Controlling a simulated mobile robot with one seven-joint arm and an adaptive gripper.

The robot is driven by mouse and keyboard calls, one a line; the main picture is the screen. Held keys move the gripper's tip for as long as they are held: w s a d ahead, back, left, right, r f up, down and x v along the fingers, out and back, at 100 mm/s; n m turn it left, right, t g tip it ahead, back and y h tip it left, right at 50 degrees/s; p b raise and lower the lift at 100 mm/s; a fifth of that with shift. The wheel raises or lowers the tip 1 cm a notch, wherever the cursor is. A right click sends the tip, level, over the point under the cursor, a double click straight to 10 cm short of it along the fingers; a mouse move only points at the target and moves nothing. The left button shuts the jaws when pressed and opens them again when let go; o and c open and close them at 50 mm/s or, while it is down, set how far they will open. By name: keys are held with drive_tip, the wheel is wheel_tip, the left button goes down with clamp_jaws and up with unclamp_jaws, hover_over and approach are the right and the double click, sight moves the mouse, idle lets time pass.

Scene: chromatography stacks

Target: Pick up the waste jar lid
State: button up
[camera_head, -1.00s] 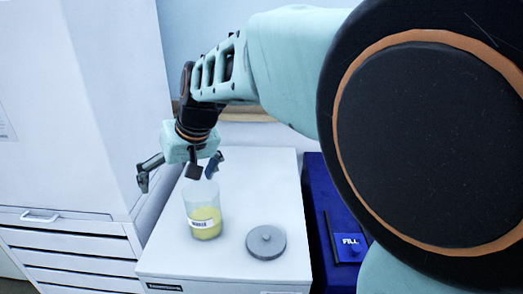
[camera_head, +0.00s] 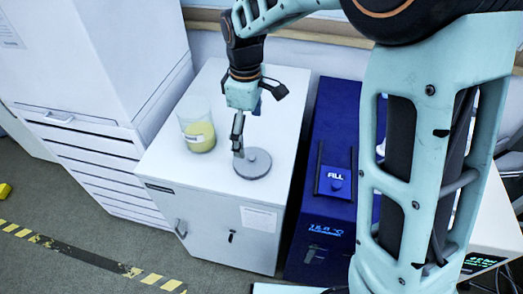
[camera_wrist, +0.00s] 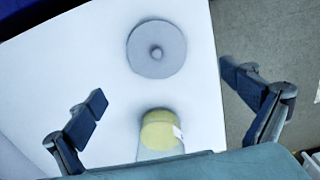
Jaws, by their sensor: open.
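The waste jar lid is a flat grey disc with a small central knob, lying on the white cabinet top; it shows in the head view (camera_head: 257,165) and near the top of the wrist view (camera_wrist: 142,45). The waste jar, clear with yellow contents and a white label, stands upright and uncovered behind and left of the lid (camera_head: 199,136); it is also in the wrist view (camera_wrist: 157,132). My gripper (camera_wrist: 162,88) is open and empty above the cabinet. In the head view one finger overlaps the lid's left edge; I cannot tell the exact height.
The white cabinet top (camera_head: 205,175) is otherwise clear. A wall is behind.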

hover_over(254, 158)
drive_tip(key=f, duration=0.6)
drive_tip(key=shift+s+a, duration=0.2)
drive_tip(key=shift+a, duration=0.05)
drive_tip(key=f, duration=0.5)
drive_tip(key=shift+w+d+p, duration=0.2)
drive_tip(key=shift+p, duration=0.1)
drive_tip(key=shift+c, duration=0.2)
drive_tip(key=c, duration=1)
